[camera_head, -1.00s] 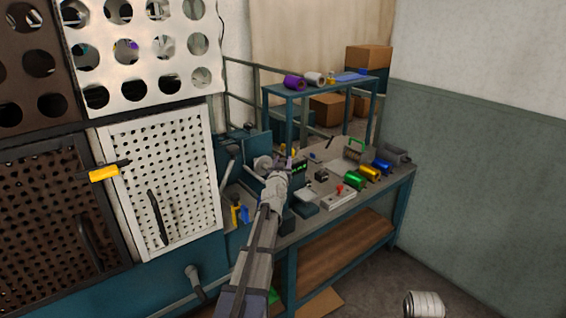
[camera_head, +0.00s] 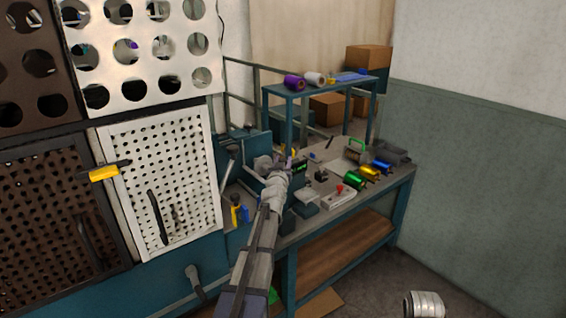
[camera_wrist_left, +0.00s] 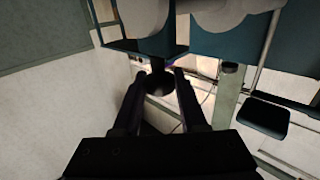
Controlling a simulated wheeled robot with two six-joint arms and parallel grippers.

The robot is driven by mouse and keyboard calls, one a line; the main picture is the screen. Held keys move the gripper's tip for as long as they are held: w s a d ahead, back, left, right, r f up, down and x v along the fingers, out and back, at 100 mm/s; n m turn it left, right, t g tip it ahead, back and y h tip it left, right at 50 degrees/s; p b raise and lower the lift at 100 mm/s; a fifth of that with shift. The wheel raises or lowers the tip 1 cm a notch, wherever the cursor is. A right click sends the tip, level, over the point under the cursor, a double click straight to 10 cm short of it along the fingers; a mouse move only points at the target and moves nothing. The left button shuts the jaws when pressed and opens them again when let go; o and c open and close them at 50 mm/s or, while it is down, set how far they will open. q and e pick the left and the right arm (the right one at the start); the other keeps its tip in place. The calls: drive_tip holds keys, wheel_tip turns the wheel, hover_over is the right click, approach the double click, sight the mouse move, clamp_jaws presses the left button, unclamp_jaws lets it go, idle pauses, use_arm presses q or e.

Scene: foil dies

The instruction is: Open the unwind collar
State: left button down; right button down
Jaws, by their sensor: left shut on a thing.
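My left gripper (camera_head: 287,163) reaches over the near left end of the workbench, beside a teal machine (camera_head: 256,146) with pale round parts (camera_head: 263,164). In the left wrist view my left gripper (camera_wrist_left: 160,82) is shut on a dark round knob (camera_wrist_left: 160,78) under a teal block (camera_wrist_left: 145,46). Pale rounded parts (camera_wrist_left: 142,16) sit above that block. I cannot tell which of these parts is the unwind collar, or whether it is open; my gripper and wrist hide part of the machine. My right gripper is not in view.
The bench carries green (camera_head: 354,180), yellow (camera_head: 369,173) and blue (camera_head: 382,166) foil rolls and a white box with a red knob (camera_head: 340,196). A teal shelf (camera_head: 325,86) stands behind. Perforated panels (camera_head: 165,180) stand left of my arm.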

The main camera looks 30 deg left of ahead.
use_arm(q)
drive_tip(key=shift+d, duration=0.1)
idle(0.4)
drive_tip(key=s+d+f+m+t+h+b, duration=0.3)
drive_tip(key=d+f+m+b, duration=0.3)
drive_tip(key=d+b, duration=0.3)
drive_tip(key=s+d+f+m+t+h+b, duration=0.3)
drive_tip(key=d+m+b, duration=0.6)
drive_tip(key=b, duration=0.9)
wheel_tip(320, 180, down, 4)
drive_tip(key=s+d+t, duration=0.1)
drive_tip(key=s+t, duration=0.1)
drive_tip(key=t, duration=0.1)
drive_tip(key=shift+d+f+m+h, duration=0.15)
drive_tip(key=shift+m+h, duration=0.15)
drive_tip(key=shift+c, duration=2.3)
unclamp_jaws()
drive_tip(key=shift+s, duration=0.1)
